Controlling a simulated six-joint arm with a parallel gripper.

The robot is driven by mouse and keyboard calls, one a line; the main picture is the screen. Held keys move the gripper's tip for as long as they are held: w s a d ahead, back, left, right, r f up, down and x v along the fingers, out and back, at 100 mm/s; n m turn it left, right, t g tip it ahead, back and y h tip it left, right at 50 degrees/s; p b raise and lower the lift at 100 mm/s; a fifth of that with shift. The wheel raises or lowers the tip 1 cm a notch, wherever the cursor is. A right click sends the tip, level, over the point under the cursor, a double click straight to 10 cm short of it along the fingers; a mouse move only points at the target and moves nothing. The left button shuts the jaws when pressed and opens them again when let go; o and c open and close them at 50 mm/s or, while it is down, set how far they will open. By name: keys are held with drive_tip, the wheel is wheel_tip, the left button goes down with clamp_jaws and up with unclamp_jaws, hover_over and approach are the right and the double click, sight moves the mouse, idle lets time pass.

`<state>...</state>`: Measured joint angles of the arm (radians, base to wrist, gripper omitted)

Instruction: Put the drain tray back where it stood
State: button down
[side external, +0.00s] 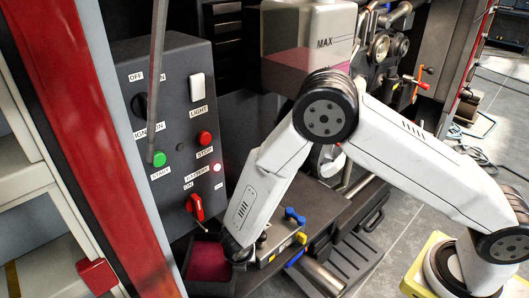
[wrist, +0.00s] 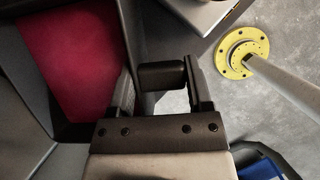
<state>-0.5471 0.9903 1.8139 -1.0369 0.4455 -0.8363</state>
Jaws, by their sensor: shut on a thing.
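The drain tray (side external: 188,262) is a dark open box with dark red liquid or lining inside, low at the bottom of the side view, below the control panel. In the wrist view, the tray (wrist: 70,60) fills the left side, its red inside cut off by the top edge. My gripper (side external: 240,256) is at the tray's right side, its fingers mostly hidden in the side view. In the wrist view, my gripper (wrist: 160,90) is shut on the tray's short black handle. I cannot tell whether the tray rests on something or hangs.
A grey control panel (side external: 165,95) with a red key switch stands just behind the tray. A battery-like box (side external: 272,240) with blue and yellow caps is close right. A tank (side external: 305,45) of pink liquid hangs above. A yellow pole foot (wrist: 243,55) stands on the floor.

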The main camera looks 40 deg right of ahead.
drive_tip(key=shift+w+f, duration=0.1)
drive_tip(key=shift+f, duration=0.75)
drive_tip(key=shift+f, duration=0.1)
unclamp_jaws()
drive_tip(key=shift+f, duration=0.1)
drive_tip(key=v, duration=1.2)
drive_tip(key=shift+d, duration=0.1)
idle(0.3)
